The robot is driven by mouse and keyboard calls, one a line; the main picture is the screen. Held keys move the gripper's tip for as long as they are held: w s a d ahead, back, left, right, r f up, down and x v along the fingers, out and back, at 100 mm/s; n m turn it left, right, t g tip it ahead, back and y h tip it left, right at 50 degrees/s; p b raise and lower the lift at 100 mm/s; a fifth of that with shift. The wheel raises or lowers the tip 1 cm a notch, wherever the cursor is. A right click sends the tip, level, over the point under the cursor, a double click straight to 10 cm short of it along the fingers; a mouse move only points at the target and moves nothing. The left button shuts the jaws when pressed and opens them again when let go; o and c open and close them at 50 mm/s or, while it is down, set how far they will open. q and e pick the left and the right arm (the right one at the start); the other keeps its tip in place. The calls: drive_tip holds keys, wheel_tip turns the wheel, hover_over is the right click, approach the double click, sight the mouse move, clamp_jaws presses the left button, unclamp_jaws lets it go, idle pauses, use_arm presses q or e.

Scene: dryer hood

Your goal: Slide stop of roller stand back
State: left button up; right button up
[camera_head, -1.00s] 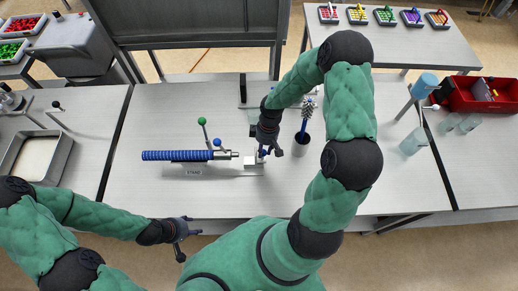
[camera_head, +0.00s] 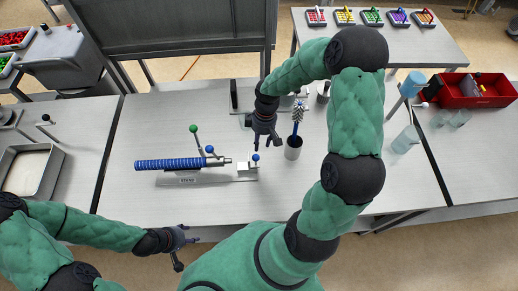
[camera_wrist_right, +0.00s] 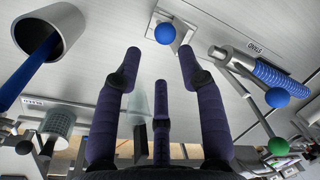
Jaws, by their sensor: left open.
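The roller stand (camera_head: 190,179) lies on the middle table with a blue ribbed roller (camera_head: 170,164) on it. Its small stop block (camera_head: 245,168) with a blue knob (camera_head: 255,157) sits at the stand's right end, apart from the roller's metal tip (camera_head: 225,161). The knob (camera_wrist_right: 164,33) also shows in the right wrist view, beyond the fingertips. My right gripper (camera_head: 262,140) is just behind and above the stop, its fingers spread and empty. My left gripper (camera_head: 182,252) is open and empty at the table's front edge, away from the stand.
Levers with a green knob (camera_head: 193,128) and a blue knob (camera_head: 209,149) rise behind the roller. A red crate (camera_head: 470,92) is far right. The table in front of the stand is clear.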

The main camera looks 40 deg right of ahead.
drive_tip(key=shift+w+d+r, duration=0.1)
drive_tip(key=shift+d+r, duration=0.1)
drive_tip(key=shift+r, duration=0.75)
drive_tip(key=shift+d+r, duration=0.15)
drive_tip(key=shift+r, duration=0.8)
